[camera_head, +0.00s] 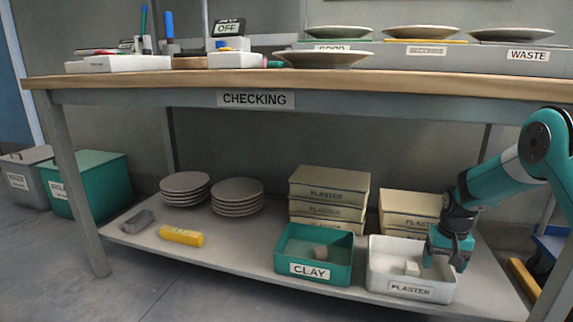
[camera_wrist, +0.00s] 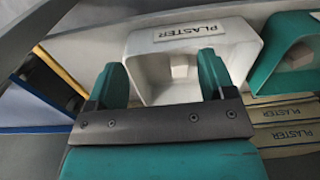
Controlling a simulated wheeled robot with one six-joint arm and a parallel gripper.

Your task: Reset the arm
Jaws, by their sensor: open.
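My arm, teal and dark grey, reaches in from the right in the head view. My gripper (camera_head: 449,262) points down at the right rim of the white PLASTER bin (camera_head: 388,286) on the lower shelf. In the wrist view my gripper (camera_wrist: 162,85) shows two teal fingers spread apart with nothing between them. The white bin also shows there (camera_wrist: 165,42), beyond the fingers, with a pale block (camera_wrist: 184,66) inside. The same pale block (camera_head: 412,268) lies in the bin in the head view. Whether a finger touches the bin rim I cannot tell.
The teal CLAY bin (camera_head: 313,270) stands left of the white bin. Stacked PLASTER boxes (camera_head: 328,190) stand behind. Plate stacks (camera_head: 237,193) and a yellow roll (camera_head: 181,237) sit farther left.

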